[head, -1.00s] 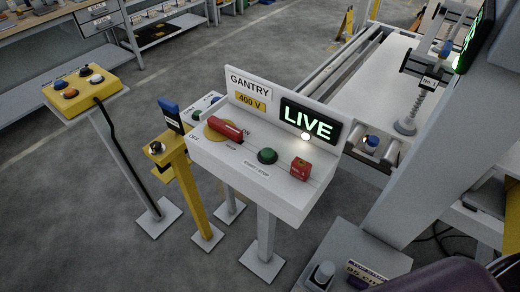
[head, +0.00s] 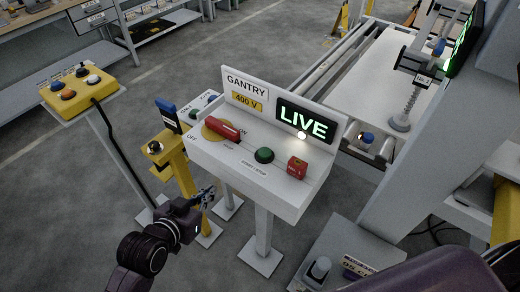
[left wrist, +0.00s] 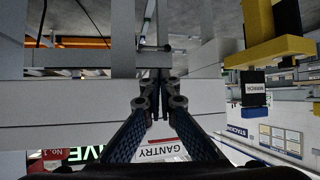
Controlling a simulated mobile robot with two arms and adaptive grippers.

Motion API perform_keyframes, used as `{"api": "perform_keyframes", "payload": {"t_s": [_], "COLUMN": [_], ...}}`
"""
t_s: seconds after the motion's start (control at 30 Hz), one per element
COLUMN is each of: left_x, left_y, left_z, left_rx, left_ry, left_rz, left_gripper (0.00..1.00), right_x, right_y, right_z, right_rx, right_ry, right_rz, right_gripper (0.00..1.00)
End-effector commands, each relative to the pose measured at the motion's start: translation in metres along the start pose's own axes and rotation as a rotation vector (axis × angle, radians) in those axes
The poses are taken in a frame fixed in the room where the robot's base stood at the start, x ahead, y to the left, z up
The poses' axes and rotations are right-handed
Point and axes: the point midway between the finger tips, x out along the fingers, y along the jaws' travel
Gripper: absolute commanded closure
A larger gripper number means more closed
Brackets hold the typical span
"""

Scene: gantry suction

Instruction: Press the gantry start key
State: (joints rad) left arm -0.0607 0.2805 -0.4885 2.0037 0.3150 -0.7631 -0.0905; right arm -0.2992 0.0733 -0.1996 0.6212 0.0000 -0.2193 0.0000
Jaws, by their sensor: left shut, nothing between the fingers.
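The gantry control box (head: 245,185) stands on a grey post, with a "GANTRY 400 V" sign (head: 246,88) and a lit green "LIVE" display (head: 305,122) behind its top. On the top are a red rotary handle (head: 222,130) on a yellow disc, a round green button (head: 264,155) with a small blurred label, and a red block (head: 297,168). My left gripper (head: 208,192) is shut and empty, left of the box's front and lower than its top, apart from the buttons. Its closed fingers (left wrist: 160,103) show in the left wrist view, with the sign (left wrist: 163,148) beyond.
A yellow button box (head: 80,88) stands on a post at left. A yellow post (head: 180,180) with a dark knob stands close behind my left gripper. The conveyor and suction cup (head: 402,122) are at back right. Floor in front of the box is mostly clear.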

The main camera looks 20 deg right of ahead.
Motion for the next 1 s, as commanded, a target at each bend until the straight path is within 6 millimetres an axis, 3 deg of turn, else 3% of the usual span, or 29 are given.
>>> {"api": "perform_keyframes", "payload": {"t_s": [0.03,0.1,0.2,0.33,0.47,0.77,1.0], "left_x": [-0.018,-0.04,-0.068,-0.093,-0.1,-0.099,-0.078], "left_y": [0.016,0.036,0.062,0.089,0.098,0.098,0.103], "left_z": [-0.036,-0.072,-0.111,-0.146,-0.156,-0.156,-0.165], "left_rx": [0.035,0.073,0.123,0.178,0.196,0.193,0.189], "left_ry": [0.052,0.106,0.176,0.256,0.284,0.285,0.286], "left_rz": [0.034,0.076,0.13,0.193,0.216,0.215,0.216], "left_gripper": [1.0,1.0,1.0,1.0,1.0,1.0,1.0], "right_x": [-0.002,-0.004,-0.005,-0.005,-0.005,-0.006,-0.013], "right_y": [0.0,0.0,0.001,0.002,0.004,0.007,0.007], "right_z": [0.0,0.0,0.0,0.001,0.001,0.002,0.002], "right_rx": [0.0,-0.001,-0.001,-0.002,-0.003,-0.005,-0.004], "right_ry": [0.0,0.0,-0.001,-0.002,-0.003,-0.004,-0.005], "right_rz": [0.0,0.0,0.0,0.002,0.004,0.008,0.008], "right_gripper": [0.54,0.54,0.54,0.54,0.54,0.54,0.54]}}
